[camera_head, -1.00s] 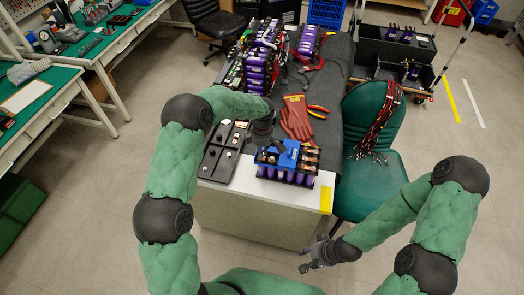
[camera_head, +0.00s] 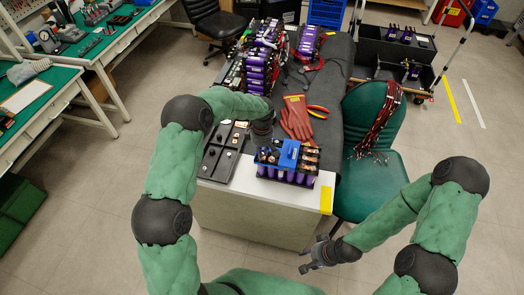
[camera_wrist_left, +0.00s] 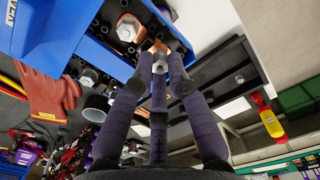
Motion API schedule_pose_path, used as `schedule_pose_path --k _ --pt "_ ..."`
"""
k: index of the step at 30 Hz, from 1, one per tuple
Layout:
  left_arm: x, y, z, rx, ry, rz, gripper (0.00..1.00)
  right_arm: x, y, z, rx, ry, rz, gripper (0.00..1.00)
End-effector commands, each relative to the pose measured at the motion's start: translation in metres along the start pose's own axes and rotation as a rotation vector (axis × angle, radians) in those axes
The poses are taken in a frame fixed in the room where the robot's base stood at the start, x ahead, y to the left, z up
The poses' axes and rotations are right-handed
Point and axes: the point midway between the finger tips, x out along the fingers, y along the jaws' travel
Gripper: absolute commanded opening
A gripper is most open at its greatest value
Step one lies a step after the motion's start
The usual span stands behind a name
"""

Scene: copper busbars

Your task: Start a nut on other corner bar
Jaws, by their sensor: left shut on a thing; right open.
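A purple battery module (camera_head: 287,178) with a blue cover (camera_head: 288,152) and copper bars (camera_head: 309,158) stands at the table's near end. My left gripper (camera_head: 264,140) is at the module's back-left corner; its fingertips are hard to see there. In the left wrist view, my left gripper (camera_wrist_left: 160,77) is shut on a small grey nut (camera_wrist_left: 160,66). The nut is beside the end of a copper bar (camera_wrist_left: 159,47); whether it touches a stud is hidden. Another copper bar (camera_wrist_left: 129,27) carries a bolt head. My right gripper (camera_head: 319,254) is open and empty, in front of the table.
A black tray (camera_head: 212,166) with several small parts lies left of the module. Red gloves (camera_head: 297,118) and orange-handled pliers (camera_head: 319,111) lie behind it. More purple modules (camera_head: 262,65) stand further back. A green chair (camera_head: 371,185) is at the right.

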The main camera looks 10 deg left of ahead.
Motion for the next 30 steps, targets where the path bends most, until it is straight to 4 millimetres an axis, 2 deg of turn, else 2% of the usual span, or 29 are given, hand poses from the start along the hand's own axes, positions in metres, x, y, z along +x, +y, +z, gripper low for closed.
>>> schedule_pose_path --k 7,20,30 --pt "0.0024 -0.0009 0.0003 0.225 -0.001 -0.002 0.00 -0.0014 -0.0005 0.0000 0.000 0.000 0.000 0.44" --pt "0.0033 -0.0014 0.0006 0.287 -0.002 -0.004 0.00 -0.0017 -0.0006 0.0001 0.000 0.000 0.000 0.44" --pt "0.0050 -0.0019 0.0006 0.661 -0.004 -0.005 0.00 -0.0053 -0.0019 0.0002 0.000 0.000 0.000 0.44"
